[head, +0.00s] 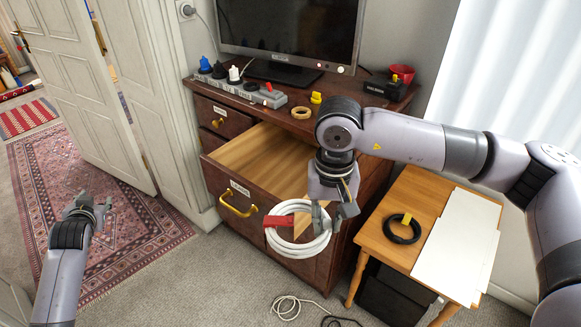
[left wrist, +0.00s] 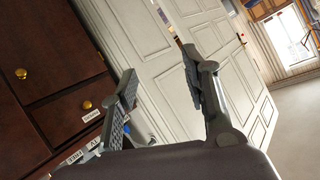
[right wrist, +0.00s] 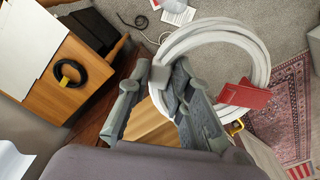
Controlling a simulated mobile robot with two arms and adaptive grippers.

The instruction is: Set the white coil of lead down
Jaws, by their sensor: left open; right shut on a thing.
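The white coil of lead (head: 297,247) hangs upright from my right gripper (head: 332,217), in front of the open drawer of the dark wooden cabinet. A red tag or wrap (head: 279,221) sits on its left side. In the right wrist view the coil (right wrist: 262,62) passes between the fingertips of my right gripper (right wrist: 172,88), which is shut on it. My left gripper (head: 92,212) is open and empty over the patterned rug, well away from the coil; in the left wrist view its fingers (left wrist: 160,85) are spread apart.
The open drawer (head: 262,160) shows a bare wooden floor. A small wooden table (head: 376,240) at right holds a black coil (head: 402,229) and white sheets (head: 457,235). A power strip (head: 240,90), tape roll (head: 301,113) and monitor stand on the cabinet. Cables (head: 290,305) lie on the carpet.

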